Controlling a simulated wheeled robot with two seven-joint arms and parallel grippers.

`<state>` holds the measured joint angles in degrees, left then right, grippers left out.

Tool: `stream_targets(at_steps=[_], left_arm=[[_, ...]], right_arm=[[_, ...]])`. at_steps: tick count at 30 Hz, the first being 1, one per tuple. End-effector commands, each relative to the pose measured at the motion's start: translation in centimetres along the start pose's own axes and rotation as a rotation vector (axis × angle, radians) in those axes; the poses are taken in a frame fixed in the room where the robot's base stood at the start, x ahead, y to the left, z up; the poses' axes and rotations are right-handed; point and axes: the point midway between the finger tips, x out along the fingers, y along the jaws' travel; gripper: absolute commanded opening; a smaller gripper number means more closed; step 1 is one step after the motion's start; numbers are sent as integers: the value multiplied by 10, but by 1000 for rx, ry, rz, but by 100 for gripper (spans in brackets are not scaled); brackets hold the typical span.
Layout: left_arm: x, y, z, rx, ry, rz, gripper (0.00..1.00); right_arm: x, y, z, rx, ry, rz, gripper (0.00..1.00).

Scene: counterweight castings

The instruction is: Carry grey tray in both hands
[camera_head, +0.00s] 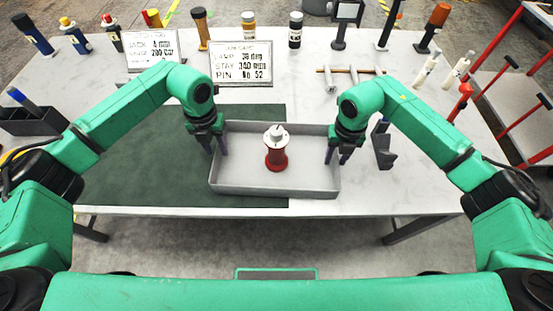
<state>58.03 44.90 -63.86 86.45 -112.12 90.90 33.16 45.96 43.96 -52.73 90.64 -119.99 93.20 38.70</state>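The grey tray (300,190) sits on the table near its front edge, partly over the green mat. A red spool-shaped casting with a white top (276,158) stands upright inside it, near the middle. My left gripper (215,151) points down at the tray's left wall, with one finger outside and one inside. My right gripper (337,157) points down at the right wall in the same way. Both grippers' fingers look spread apart, with the walls between them. Contact with the walls cannot be made out.
The green mat (140,180) covers the table's left front. Signs (240,64), bottles and tools stand along the back. A dark bin (32,121) is at the far left. A dark angled holder (382,150) stands right of the tray. A red-framed rack (510,110) is at the right.

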Motion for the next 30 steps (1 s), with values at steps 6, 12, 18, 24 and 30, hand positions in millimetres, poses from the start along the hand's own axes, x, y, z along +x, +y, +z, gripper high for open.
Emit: stream_targets(at_steps=[6,12,18,24,30], left_arm=[[9,0,0,1,-1,0,40],[9,0,0,1,-1,0,25],[9,0,0,1,-1,0,0],[8,0,0,1,-1,0,0],[8,0,0,1,-2,0,0]], right_arm=[[9,0,0,0,-1,-1,40],[9,0,0,0,0,-1,25],[9,0,0,0,-1,-1,0],[9,0,0,0,-1,-1,0],[8,0,0,1,-1,-1,0]])
